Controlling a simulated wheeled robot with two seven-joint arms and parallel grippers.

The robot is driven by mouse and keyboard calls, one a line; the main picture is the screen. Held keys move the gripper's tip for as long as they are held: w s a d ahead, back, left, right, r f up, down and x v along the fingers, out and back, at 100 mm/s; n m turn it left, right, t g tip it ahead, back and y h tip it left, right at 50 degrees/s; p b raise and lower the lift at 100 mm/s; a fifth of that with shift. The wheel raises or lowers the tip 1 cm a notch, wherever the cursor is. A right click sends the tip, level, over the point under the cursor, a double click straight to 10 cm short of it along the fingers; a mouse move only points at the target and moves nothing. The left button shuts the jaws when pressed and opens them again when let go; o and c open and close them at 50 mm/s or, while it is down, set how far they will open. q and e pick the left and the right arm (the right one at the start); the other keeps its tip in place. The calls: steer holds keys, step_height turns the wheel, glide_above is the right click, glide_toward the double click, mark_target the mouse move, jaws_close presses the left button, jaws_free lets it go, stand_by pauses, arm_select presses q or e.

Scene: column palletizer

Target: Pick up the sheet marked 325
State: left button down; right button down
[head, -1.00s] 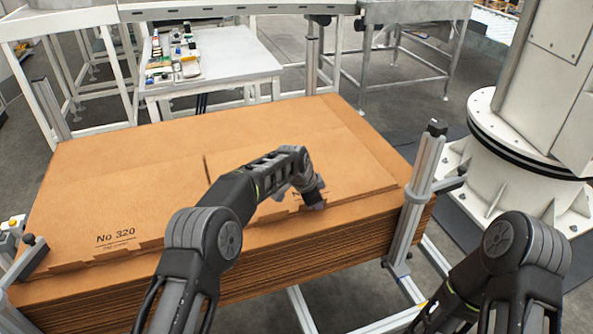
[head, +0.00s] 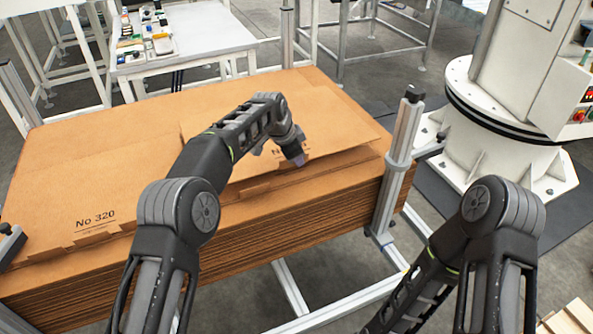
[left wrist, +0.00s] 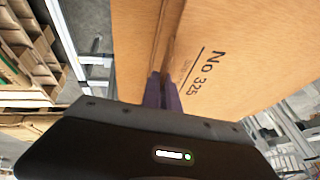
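The brown cardboard sheet marked 325 (head: 335,118) lies on the right part of the stack. Its front edge is raised, with a dark gap below it; its label is mostly hidden behind my left gripper (head: 296,158). In the left wrist view, the "No 325" print on the sheet (left wrist: 240,45) reads clearly. There the purple fingers of my left gripper (left wrist: 163,92) are close together on the sheet's edge, one on each side. My right gripper is not in view; only my right arm shows at the lower right.
The sheet marked 320 (head: 70,185) lies at the left on the tall cardboard stack (head: 270,230). A metal post (head: 399,150) stands at the stack's right front corner. A white pedestal (head: 490,130) is at the right, and a small table (head: 215,35) with items stands behind.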

arm_select(q)
step_height(320, 180, up, 4)
steer(key=shift+f, duration=0.1)
steer(key=shift+a, duration=0.1)
stand_by(0.6)
